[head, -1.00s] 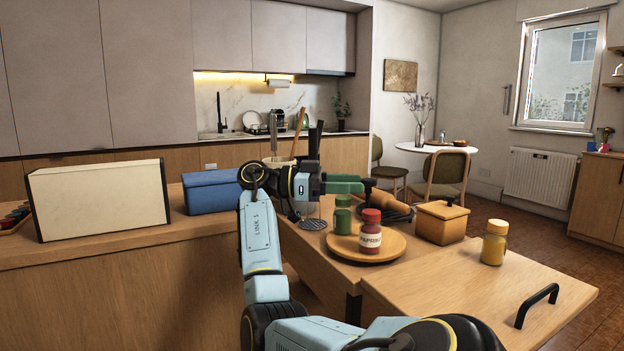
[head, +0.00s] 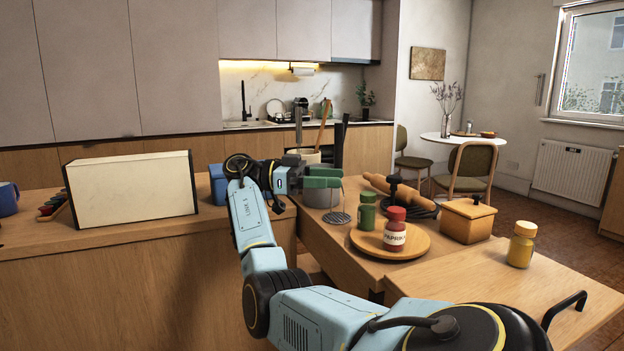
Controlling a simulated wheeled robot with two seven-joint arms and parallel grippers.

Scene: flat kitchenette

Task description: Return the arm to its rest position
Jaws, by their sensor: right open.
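My right arm (head: 246,212), light blue with black joints, comes in from the bottom and bends up over the counter. Its gripper (head: 328,178), with green fingers, points to the right above the counter. It is open and I see nothing held in it. It is left of the green-lidded jar (head: 367,213) and apart from it. A grey metal container (head: 321,198) shows just below the fingers; I cannot tell the gap between them. My left gripper is not in view.
A red-lidded paprika jar (head: 395,232) stands on a round wooden board (head: 425,244). A rolling pin (head: 400,193), wooden box (head: 466,220) and yellow jar (head: 521,244) are to the right. A cream box (head: 132,190) and partly hidden blue box (head: 217,186) are left.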

